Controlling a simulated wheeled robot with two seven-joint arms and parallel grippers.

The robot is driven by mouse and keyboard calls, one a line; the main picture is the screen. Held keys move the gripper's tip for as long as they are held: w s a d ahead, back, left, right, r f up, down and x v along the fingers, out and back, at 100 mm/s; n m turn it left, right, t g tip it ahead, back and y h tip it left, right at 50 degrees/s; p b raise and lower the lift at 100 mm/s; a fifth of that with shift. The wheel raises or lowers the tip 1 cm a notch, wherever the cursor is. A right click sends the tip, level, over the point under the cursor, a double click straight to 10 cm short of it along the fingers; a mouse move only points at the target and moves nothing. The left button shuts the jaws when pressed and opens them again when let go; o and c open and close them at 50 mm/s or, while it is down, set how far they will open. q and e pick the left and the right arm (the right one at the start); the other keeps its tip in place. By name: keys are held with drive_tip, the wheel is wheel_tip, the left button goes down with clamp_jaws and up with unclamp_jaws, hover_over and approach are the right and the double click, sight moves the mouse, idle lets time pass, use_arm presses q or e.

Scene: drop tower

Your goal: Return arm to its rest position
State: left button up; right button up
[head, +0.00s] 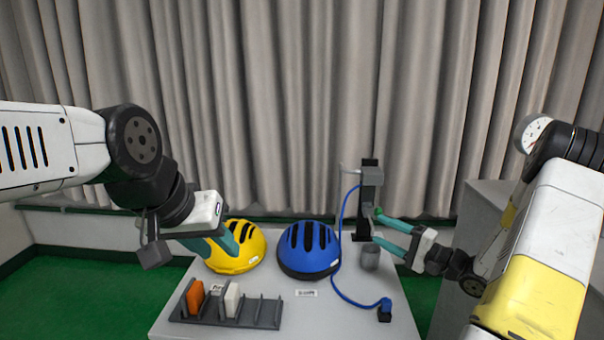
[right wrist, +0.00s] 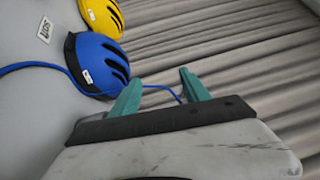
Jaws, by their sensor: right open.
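My right gripper (head: 376,229) is open beside the drop tower (head: 368,195), its teal fingers pointing left toward the post. In the right wrist view the right gripper (right wrist: 158,88) has its fingers apart, with no object between them. My left gripper (head: 228,248) is at the left of the table, in front of the yellow helmet (head: 246,262) and partly hiding it. Its fingers overlap in the picture, so their opening cannot be told. The blue helmet (head: 309,262) sits between the two grippers; it also shows in the right wrist view (right wrist: 97,62).
A dark rack (head: 255,316) at the table's front left holds an orange block (head: 194,298) and pale blocks. A blue cable (head: 345,296) runs from the tower to a dark blue plug (head: 385,310). A grey cabinet (head: 487,200) is at right.

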drive_tip(key=s+a+r+n+g+h, duration=0.1)
drive_tip(key=s+a+r+n+g, duration=0.35)
drive_tip(key=s+a, duration=0.25)
drive_tip(key=s+a+r+n+g+h, duration=0.1)
drive_tip(key=s+a+r+n+g, duration=0.25)
drive_tip(key=s+a+g, duration=0.3)
drive_tip(key=s+d+r+t+h, duration=0.2)
drive_tip(key=s+r+h, duration=0.1)
drive_tip(key=s+h, duration=0.2)
drive_tip(key=s+d+r+n+t+h, duration=0.1)
drive_tip(key=s+d+r+t+h, duration=0.1)
drive_tip(key=s+h, duration=0.3)
drive_tip(key=s+d+r, duration=0.1)
drive_tip(key=s, duration=0.2)
drive_tip(key=shift+s+r, duration=0.2)
drive_tip(key=shift+r, duration=0.15)
